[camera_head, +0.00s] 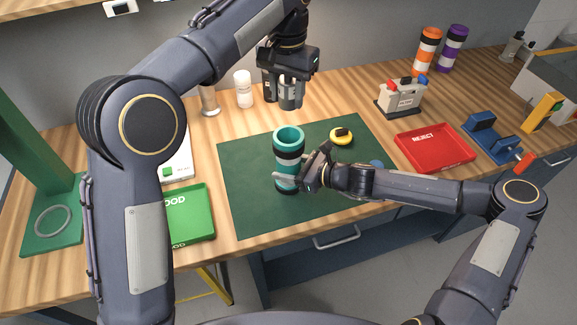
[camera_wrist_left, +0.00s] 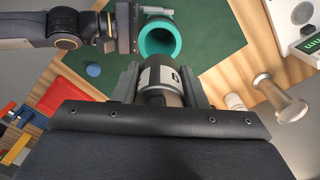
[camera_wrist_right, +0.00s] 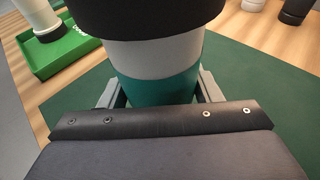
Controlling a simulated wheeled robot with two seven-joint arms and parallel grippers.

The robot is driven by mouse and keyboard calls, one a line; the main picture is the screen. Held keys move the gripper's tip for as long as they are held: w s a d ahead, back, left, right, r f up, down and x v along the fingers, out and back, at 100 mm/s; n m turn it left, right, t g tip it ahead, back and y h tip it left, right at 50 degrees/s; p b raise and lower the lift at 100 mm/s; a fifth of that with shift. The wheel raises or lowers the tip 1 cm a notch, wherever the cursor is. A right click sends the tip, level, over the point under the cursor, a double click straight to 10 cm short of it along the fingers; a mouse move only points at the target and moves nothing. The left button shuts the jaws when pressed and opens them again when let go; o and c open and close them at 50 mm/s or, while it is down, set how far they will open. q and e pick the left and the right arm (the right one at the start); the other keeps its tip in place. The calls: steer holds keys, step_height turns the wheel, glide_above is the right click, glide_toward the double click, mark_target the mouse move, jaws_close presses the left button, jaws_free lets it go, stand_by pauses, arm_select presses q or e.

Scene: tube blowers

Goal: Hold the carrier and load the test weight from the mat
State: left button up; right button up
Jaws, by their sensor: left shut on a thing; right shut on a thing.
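The carrier (camera_head: 289,141) is a teal tube with dark and light bands, upright over the green mat (camera_head: 245,190), open mouth up. My right gripper (camera_head: 292,180) is shut around its lower part; the right wrist view shows its teal and pale bands (camera_wrist_right: 155,75) between the fingers. I cannot tell whether its base touches the mat. My left gripper (camera_head: 289,88) is shut on the test weight (camera_head: 290,100), a grey cylinder, held above and behind the carrier. In the left wrist view the weight (camera_wrist_left: 160,78) is between the fingers, and the carrier's mouth (camera_wrist_left: 158,40) looks empty.
A white bottle (camera_head: 243,92) and a metal post (camera_head: 209,101) stand behind the mat. A red reject tray (camera_head: 435,165) and grey button box (camera_head: 402,98) are right; a green tray (camera_head: 190,232) is left.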

mark_target(289, 127)
arm_select(q)
step_height(289, 127, down, 5)
steer(key=n, duration=0.6)
steer(key=shift+d, duration=0.15)
steer(key=shift+f, duration=0.1)
steer(key=shift+f, duration=1.5)
steer(key=shift+f, duration=0.1)
steer(key=shift+f, duration=0.65)
steer(key=o, duration=2)
steer(key=shift+c, duration=0.2)
